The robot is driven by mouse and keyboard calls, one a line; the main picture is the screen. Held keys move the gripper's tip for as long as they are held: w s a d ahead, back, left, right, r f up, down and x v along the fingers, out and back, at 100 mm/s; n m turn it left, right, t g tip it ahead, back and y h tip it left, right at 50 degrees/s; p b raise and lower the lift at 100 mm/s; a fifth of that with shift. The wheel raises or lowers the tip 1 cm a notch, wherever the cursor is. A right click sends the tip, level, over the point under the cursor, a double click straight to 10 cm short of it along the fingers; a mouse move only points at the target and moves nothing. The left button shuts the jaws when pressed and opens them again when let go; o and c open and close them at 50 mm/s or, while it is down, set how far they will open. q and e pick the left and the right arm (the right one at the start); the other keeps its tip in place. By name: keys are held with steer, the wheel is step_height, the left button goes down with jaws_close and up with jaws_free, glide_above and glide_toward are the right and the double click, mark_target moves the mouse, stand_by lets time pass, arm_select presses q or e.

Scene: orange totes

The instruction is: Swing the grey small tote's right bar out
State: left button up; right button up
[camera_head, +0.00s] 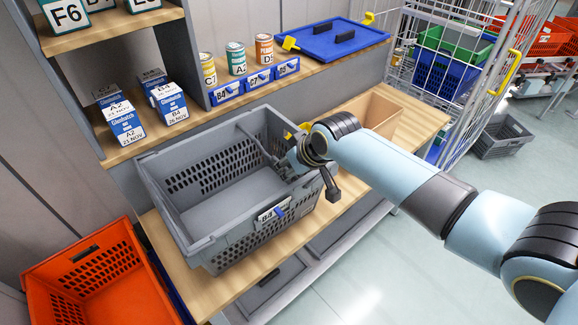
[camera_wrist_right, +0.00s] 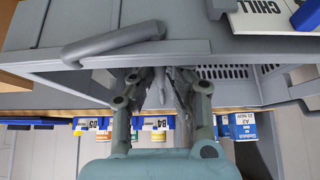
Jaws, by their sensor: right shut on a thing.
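The grey small tote (camera_head: 214,245) stands on the wooden bench, and its near wall carries a white label card (camera_head: 270,213). A grey bar (camera_head: 257,138) runs across the inside of the tote near its right side. My right gripper (camera_head: 284,166) is at the near end of this bar, shut on it. In the wrist view my right gripper (camera_wrist_right: 160,82) has its fingers closed together below the tote's edge; the exact contact is hard to see. A bent grey bar (camera_wrist_right: 115,41) also shows in the wrist view. My left gripper is not in view.
Small cans and blue label bins (camera_head: 259,79) stand behind the tote, with a blue lid (camera_head: 322,45) beside them. A wooden box (camera_head: 385,115) is at the right. An orange tote (camera_head: 98,285) stands lower left. A wire cage trolley (camera_head: 470,75) is far right.

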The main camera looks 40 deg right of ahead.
steer(key=shift+r+p, duration=0.45)
steer(key=shift+r, duration=0.45)
steer(key=shift+d+r, duration=0.25)
steer(key=shift+r, duration=0.75)
steer(key=shift+d+r, duration=0.7)
steer(key=shift+r, duration=0.15)
steer(key=shift+d, duration=0.15)
